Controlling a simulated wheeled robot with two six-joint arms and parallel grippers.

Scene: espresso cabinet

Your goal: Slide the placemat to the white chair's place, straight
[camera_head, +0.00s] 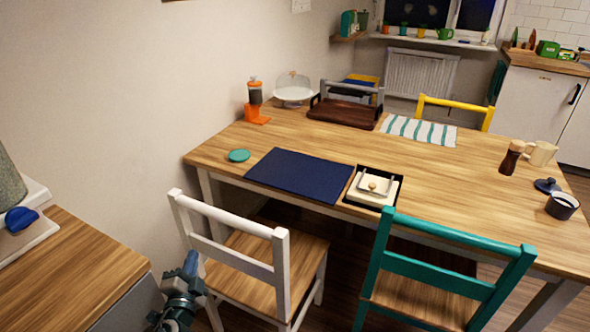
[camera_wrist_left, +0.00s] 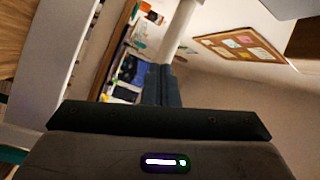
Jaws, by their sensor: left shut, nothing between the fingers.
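The dark blue placemat (camera_head: 300,173) lies flat on the wooden table (camera_head: 240,140), close to its front edge and roughly parallel to it. The white chair (camera_head: 232,238) stands at that edge, with its backrest to the left of and nearer than the placemat. My left gripper (camera_head: 190,262) is low beside the white chair's left side, below the tabletop and well away from the placemat. Its fingers are together and empty, also in the left wrist view (camera_wrist_left: 163,85). The placemat does not show in the wrist view. My right gripper is not in view.
A black tray with a white dish (camera_head: 374,187) sits close to the placemat's right end. A dark brown tray (camera_head: 345,112) and striped cloth (camera_head: 420,130) lie farther back. A teal chair (camera_head: 440,270) stands right of the white one.

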